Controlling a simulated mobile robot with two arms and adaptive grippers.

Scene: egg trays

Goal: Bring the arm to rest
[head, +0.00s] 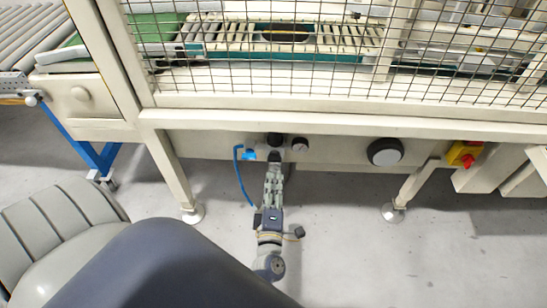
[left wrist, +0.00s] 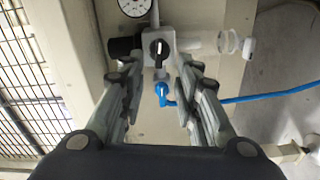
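My left gripper (head: 274,172) is in front of the machine's lower beam, pointing at a small air valve unit. In the left wrist view the same gripper (left wrist: 160,72) has its two fingers apart with nothing held between them. A black knob with a white mark (left wrist: 159,47) shows between and just beyond the fingertips. I see no clear contact with it. In the head view the gripper partly hides the valve unit. My right gripper is not in view.
A round gauge (left wrist: 136,5) and a blue hose (left wrist: 272,97) join the valve unit. A mesh guard (head: 330,60) rises above the beam. A black round dial (head: 385,151) and a red-yellow switch (head: 464,153) are to the right. The grey floor (head: 335,240) is clear.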

